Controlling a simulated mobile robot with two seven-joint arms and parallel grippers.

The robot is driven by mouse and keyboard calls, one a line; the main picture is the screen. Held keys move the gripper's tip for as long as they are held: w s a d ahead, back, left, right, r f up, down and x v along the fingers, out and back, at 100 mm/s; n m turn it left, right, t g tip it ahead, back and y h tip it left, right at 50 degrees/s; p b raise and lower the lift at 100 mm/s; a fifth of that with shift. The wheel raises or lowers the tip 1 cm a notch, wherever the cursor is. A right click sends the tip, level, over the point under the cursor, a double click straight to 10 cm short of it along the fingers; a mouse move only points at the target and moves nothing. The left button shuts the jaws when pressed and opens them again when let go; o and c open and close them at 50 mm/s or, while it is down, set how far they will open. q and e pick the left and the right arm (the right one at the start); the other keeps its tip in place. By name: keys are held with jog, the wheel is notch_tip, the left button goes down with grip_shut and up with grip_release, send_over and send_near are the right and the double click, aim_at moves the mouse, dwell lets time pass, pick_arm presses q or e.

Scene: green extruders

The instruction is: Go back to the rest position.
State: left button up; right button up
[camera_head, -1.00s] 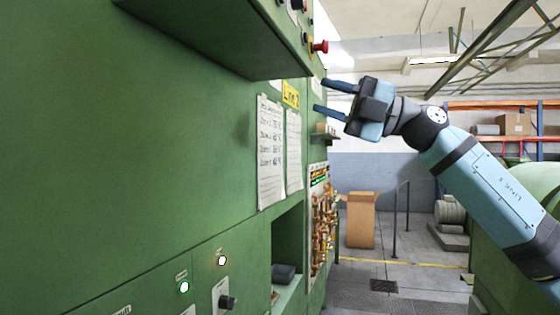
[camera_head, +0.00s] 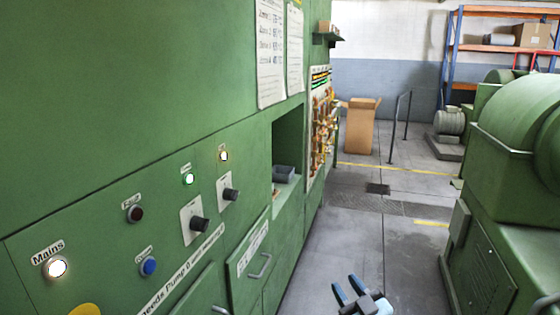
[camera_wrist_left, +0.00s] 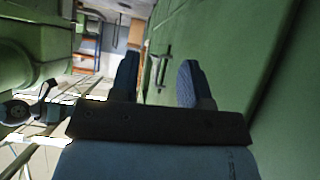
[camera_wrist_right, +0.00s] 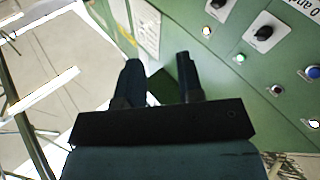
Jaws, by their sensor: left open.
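My right gripper (camera_head: 345,283) shows at the bottom edge of the head view, over the grey floor in the aisle. Its two dark blue fingers stand apart with nothing between them. In the right wrist view its fingers (camera_wrist_right: 158,62) are also spread and empty, with the green panel behind them. My left gripper is outside the head view. In the left wrist view its fingers (camera_wrist_left: 158,64) are apart and empty, with green machine walls around. Neither gripper visibly touches anything.
A green machine panel (camera_head: 130,120) with lit buttons, knobs and handles fills the left. A large green machine (camera_head: 520,130) stands at the right. The floor aisle (camera_head: 350,230) between them is clear. A cardboard box (camera_head: 361,126), a railing (camera_head: 401,123) and shelving (camera_head: 490,48) stand farther back.

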jog(key=s+d+f+m+g+h, duration=0.2)
jog(key=s+f+m+g+h, duration=0.15)
jog(key=s+f, duration=0.95)
jog(key=s+d+f+m+g+h, duration=0.2)
jog(key=s+f+g, duration=0.3)
jog(key=s+f, duration=0.8)
pick_arm(q)
notch_tip(320, 180, up, 13)
jog(key=p, duration=1.5)
jog(key=shift+s+a, duration=0.35)
jog(key=shift+a, duration=0.05)
pick_arm(e)
notch_tip(320, 180, up, 13)
jog(key=s+d+n, duration=0.1)
jog(key=shift+s, duration=0.35)
jog(key=shift+d+t, duration=0.1)
jog(key=shift+t, duration=0.15)
